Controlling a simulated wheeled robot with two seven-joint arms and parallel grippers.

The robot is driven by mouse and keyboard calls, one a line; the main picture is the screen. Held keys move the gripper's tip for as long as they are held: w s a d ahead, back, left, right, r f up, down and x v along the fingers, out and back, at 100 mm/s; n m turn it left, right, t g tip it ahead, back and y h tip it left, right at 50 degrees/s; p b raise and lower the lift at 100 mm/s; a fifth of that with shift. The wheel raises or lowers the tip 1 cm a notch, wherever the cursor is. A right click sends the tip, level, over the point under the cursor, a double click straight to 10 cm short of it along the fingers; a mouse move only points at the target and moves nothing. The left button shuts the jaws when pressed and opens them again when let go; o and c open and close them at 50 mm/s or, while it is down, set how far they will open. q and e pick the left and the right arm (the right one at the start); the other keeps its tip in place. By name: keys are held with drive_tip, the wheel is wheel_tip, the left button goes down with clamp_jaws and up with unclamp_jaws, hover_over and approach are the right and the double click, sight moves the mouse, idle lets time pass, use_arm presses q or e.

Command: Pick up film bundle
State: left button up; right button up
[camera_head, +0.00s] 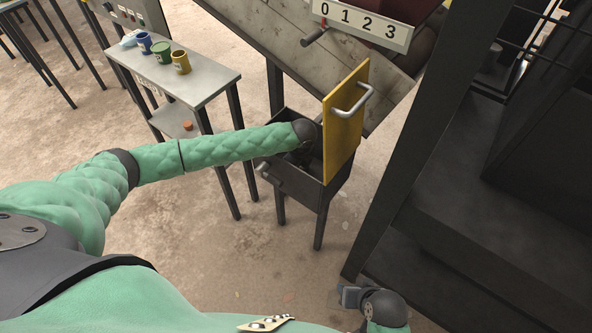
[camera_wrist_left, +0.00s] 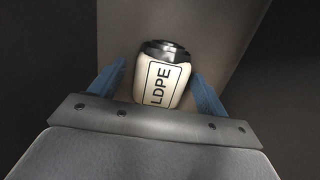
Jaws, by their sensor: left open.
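A white bundle marked LDPE (camera_wrist_left: 158,86), with a dark top end, lies between the two blue fingers of my left gripper (camera_wrist_left: 158,76) in the left wrist view. The fingers are open, one on each side of it; whether either touches it I cannot tell. In the head view my left arm reaches into a dark metal bin (camera_head: 294,183). The fingers and the bundle are hidden there by the wrist and bin walls. My right gripper (camera_head: 352,297) shows small at the bottom of the head view, and its finger state is unclear.
A raised yellow panel with a handle (camera_head: 345,125) stands at the bin's right side. A sloping chute and a 0 1 2 3 plate (camera_head: 362,26) are above. A grey side table (camera_head: 195,82) holds several coloured cups. A dark frame (camera_head: 415,150) stands right.

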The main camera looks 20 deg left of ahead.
use_arm(q)
drive_tip(key=shift+f+p, duration=0.15)
drive_tip(key=shift+p, duration=0.15)
drive_tip(key=shift+c, duration=0.5)
drive_tip(key=c, duration=0.9)
drive_tip(key=shift+c, duration=0.2)
